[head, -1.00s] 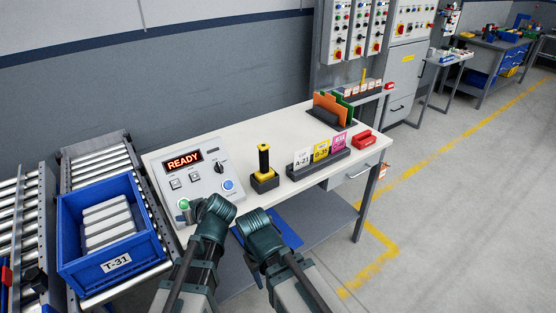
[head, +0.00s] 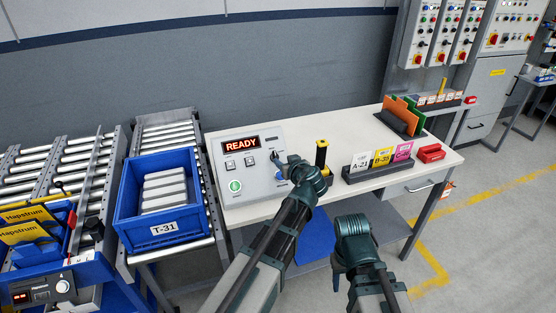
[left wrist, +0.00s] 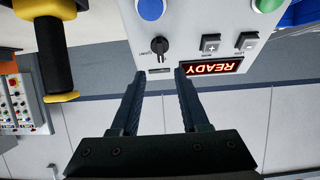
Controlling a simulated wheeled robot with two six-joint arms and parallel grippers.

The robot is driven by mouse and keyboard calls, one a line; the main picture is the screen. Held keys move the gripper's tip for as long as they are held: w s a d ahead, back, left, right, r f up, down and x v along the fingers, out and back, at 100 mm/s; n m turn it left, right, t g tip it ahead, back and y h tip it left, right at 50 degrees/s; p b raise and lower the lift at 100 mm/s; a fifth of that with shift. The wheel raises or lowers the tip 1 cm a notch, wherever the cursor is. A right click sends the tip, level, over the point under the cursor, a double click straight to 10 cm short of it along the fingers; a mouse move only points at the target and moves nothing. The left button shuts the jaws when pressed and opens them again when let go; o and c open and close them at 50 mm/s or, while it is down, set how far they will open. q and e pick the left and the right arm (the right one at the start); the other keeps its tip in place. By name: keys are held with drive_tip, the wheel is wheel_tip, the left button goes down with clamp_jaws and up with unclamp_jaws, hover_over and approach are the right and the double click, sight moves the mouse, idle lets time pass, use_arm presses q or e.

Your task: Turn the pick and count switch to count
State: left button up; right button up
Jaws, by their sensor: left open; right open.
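The pick and count switch is a black rotary knob (left wrist: 159,46) on a light grey control panel (left wrist: 205,25), seen upside down in the left wrist view. A small label sits just to its left there; which label its pointer faces is not clear. In the head view the panel (head: 260,183) stands on the bench with its display (head: 241,144) reading READY. My left gripper (head: 290,164) is at the panel's right side, covering part of it. Its open fingers (left wrist: 158,76) point toward the knob with empty space between them. My right gripper (head: 352,228) is in front of the bench, apart from everything.
A yellow-and-black handled tool (head: 321,155) stands right of the panel, close to my left gripper. A card holder (head: 375,172) and red block (head: 431,153) lie farther right. A blue T-31 bin (head: 125,205) sits on the roller conveyor to the left.

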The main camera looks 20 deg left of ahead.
sight(275, 154)
use_arm(q)
drive_tip(key=b+x, duration=0.2)
drive_tip(key=x, duration=0.6)
drive_tip(key=shift+w, duration=0.1)
drive_tip(key=shift+c, duration=0.2)
clamp_jaws()
